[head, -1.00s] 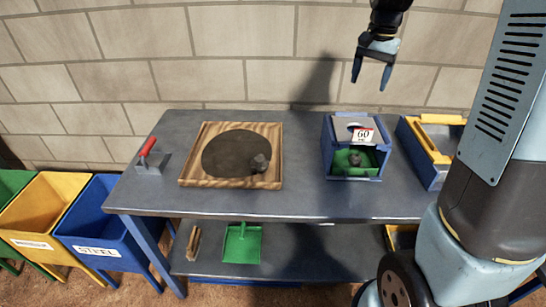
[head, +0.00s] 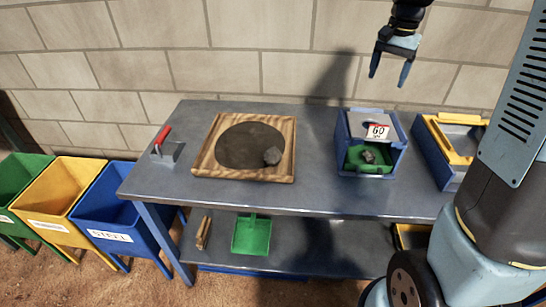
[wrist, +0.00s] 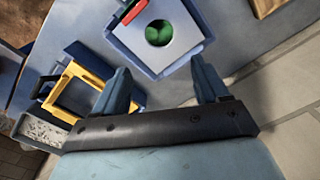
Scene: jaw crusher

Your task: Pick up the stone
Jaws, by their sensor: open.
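Another grey stone (head: 369,157) sits in the green tray at the front opening of the blue box marked 60 (head: 343,130). My gripper (head: 389,77) is open and empty, high above the bench, near the wall and above the blue box. In the wrist view my gripper's two fingers (wrist: 158,88) stand apart, with the box's round hole (wrist: 159,33), green inside, beyond them. No stone can be made out in the wrist view.
The bench (head: 312,190) is clear between the wooden tray and the blue box. A blue-yellow box (head: 440,150) stands at right. A green dustpan (head: 252,235) is on the shelf. Coloured bins (head: 110,215) stand left of the bench.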

